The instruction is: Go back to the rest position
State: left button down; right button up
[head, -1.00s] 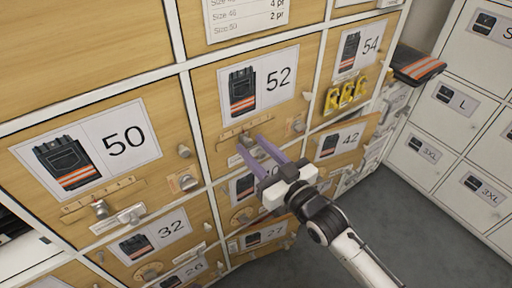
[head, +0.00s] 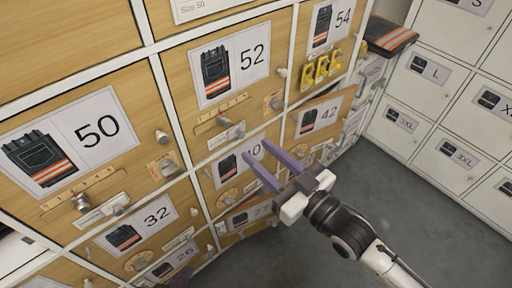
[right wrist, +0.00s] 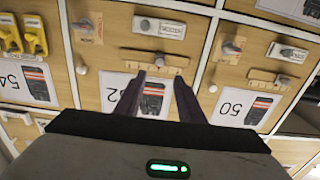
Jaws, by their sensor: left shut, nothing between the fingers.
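My right gripper (head: 258,160) is open and empty, its two purple fingers apart in front of the lower doors, over the door marked 40 (head: 228,170). In the right wrist view the same fingers (right wrist: 158,98) point at the door marked 52, with nothing between them. My left gripper (head: 180,279) shows only as a small purple piece at the bottom edge, below the door marked 26; it is shut and the rest of it is out of frame.
A wooden locker wall has numbered doors, including 52 (head: 185,92) and 50 (head: 140,143), with protruding knobs and latches. The 42 door (head: 336,108) seems slightly ajar. Yellow hooks (head: 321,69) hang under 54. White lockers (head: 425,95) stand right; grey floor (head: 400,180) is clear.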

dwell(0.4)
jog(key=s+d+f+m+g+h, duration=0.2)
jog(key=s+d+f+g+h, duration=0.1)
jog(key=s+f, duration=0.6)
jog(key=s+d+f+m+g+h, duration=0.3)
jog(key=s+d+f+h, duration=0.2)
jog(key=f, duration=1)
jog(key=s+d, duration=0.3)
jog(key=shift+s+d+f, duration=0.15)
jog(key=shift+s+f, duration=0.05)
jog(key=shift+s, duration=0.15)
dwell(0.7)
